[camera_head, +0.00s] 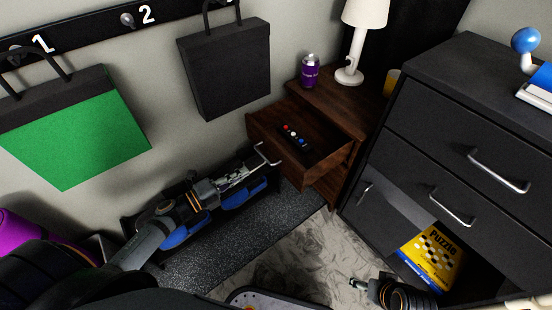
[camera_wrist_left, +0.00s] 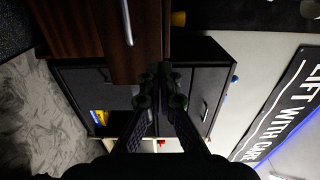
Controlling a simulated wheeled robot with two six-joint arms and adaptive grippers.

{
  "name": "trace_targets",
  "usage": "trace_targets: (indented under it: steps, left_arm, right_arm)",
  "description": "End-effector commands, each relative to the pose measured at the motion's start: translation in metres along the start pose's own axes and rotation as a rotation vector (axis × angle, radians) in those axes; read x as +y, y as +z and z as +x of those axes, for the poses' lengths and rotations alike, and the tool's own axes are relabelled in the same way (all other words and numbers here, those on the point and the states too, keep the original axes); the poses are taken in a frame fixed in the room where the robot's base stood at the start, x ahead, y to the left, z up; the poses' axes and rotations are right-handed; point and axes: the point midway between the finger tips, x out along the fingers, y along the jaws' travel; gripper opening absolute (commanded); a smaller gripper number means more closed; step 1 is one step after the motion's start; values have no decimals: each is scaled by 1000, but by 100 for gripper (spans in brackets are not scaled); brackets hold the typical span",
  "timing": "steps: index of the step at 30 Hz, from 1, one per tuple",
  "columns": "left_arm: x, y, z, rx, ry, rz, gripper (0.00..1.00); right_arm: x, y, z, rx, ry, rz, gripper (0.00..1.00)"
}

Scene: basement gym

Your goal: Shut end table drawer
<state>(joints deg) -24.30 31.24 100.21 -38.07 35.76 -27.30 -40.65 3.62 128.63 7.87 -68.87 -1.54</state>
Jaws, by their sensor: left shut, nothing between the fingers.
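The dark brown wooden end table (camera_head: 340,105) stands in the corner, left of the black dresser. Its drawer (camera_head: 290,169) is pulled out, with a dark remote with coloured buttons (camera_head: 294,136) lying inside. A thin metal handle (camera_head: 266,155) is on the drawer front; it also shows in the left wrist view (camera_wrist_left: 127,22). My left gripper (camera_head: 246,172) is shut and empty, just in front of the drawer front near the handle. I cannot tell whether it touches. Its fingers (camera_wrist_left: 161,78) meet in the left wrist view. My right gripper (camera_head: 358,284) is partly in view at the bottom, low over the floor.
A purple can (camera_head: 310,71) and white lamp (camera_head: 350,45) stand on the end table. The black dresser (camera_head: 430,120) has an open lower drawer holding a yellow puzzle box (camera_head: 431,257). Black (camera_head: 228,70) and green (camera_head: 75,130) bags hang on the wall. Blue-and-black shoes (camera_head: 215,212) lie below my left arm.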

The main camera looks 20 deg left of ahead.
Motion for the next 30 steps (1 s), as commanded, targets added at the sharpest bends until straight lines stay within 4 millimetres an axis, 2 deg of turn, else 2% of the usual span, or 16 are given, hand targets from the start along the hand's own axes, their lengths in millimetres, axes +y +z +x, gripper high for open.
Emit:
trace_targets:
  steps: [1,9,15,21,30]
  left_arm:
    - [1,1,10,-3,-7,1,0]
    - [0,2,70,-6,-8,-4,0]
    - [0,1,105,-4,-5,-4,0]
    - [1,1,122,-4,-2,-4,0]
    - [0,1,124,-3,-1,-3,0]
  right_arm:
    - [0,2,6,11,-4,2,71]
    - [-2,2,13,53,-13,6,71]
    - [-3,2,17,77,-18,8,71]
    - [-4,1,20,95,-22,10,71]
    - [-4,1,20,97,-23,11,71]
